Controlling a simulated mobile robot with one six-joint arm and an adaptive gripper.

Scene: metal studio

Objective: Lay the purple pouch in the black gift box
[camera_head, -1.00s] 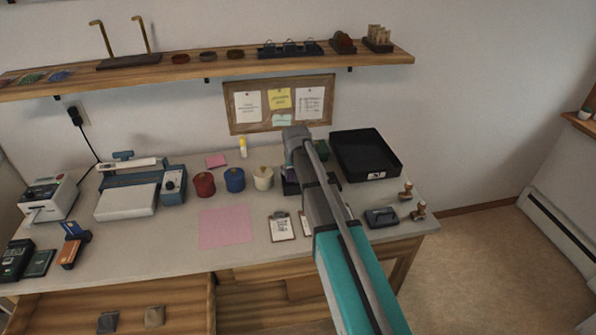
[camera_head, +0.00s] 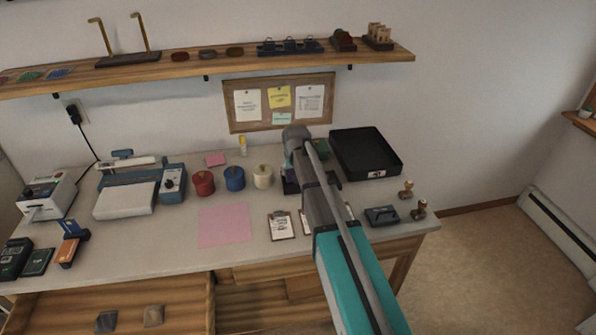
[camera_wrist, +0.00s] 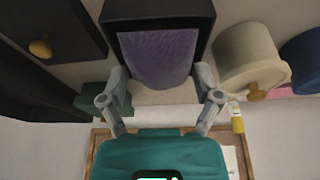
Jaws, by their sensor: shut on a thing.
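The purple pouch (camera_wrist: 158,55) hangs between the fingers of my gripper (camera_wrist: 161,80), which is shut on it. In the wrist view it overlaps the black gift box (camera_wrist: 204,18), whose dark walls show around it. I cannot tell how deep the pouch is in the box or whether it touches the bottom. In the head view the box (camera_head: 290,187) stands on the desk, partly behind my arm, which hides most of the gripper and pouch.
A cream spool (camera_head: 263,177) stands close left of the box, with blue (camera_head: 234,179) and red (camera_head: 203,184) spools beyond. A black tray (camera_head: 391,164) lies to the right. A cork board (camera_head: 234,124) hangs behind. Clipboards and stamps lie in front and right.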

